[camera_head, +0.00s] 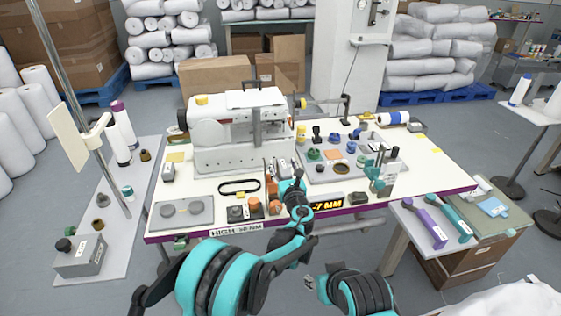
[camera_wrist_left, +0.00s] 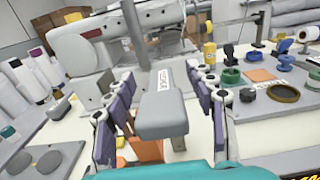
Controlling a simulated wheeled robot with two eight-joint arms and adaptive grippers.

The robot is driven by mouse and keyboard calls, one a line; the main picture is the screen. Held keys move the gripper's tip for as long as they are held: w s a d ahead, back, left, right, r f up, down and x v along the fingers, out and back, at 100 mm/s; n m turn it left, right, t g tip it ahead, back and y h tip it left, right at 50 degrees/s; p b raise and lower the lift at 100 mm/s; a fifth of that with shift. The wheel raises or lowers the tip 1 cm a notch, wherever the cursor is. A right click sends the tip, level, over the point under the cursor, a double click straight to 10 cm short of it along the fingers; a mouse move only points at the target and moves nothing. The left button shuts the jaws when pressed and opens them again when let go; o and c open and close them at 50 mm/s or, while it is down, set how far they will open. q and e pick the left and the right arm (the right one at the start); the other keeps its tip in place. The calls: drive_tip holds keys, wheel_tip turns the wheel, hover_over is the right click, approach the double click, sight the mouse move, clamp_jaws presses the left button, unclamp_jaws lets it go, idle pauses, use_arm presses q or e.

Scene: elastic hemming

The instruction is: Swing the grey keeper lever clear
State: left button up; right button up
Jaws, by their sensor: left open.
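The grey keeper lever (camera_wrist_left: 163,104) is a rounded block with a printed white label, in the middle of the left wrist view. My left gripper (camera_wrist_left: 164,90) is open, with one finger on each side of the lever; I cannot tell whether either touches it. In the head view my left gripper (camera_head: 291,180) is at the front right of the white sewing machine (camera_head: 222,140) and hides much of the lever. My right gripper is not in view.
A tray (camera_head: 318,172) of spools and small parts lies right of the machine. A plate with two grey discs (camera_head: 185,210) lies at the table's front left. Small blocks (camera_head: 236,213) and an orange-lit display (camera_head: 327,206) stand along the front edge. A black band (camera_head: 238,187) lies before the machine.

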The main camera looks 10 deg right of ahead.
use_arm(q)
drive_tip(key=shift+s+r, duration=0.1)
drive_tip(key=shift+r, duration=0.05)
drive_tip(key=shift+s, duration=0.1)
drive_tip(key=c, duration=0.3)
clamp_jaws()
drive_tip(key=shift+r, duration=0.1)
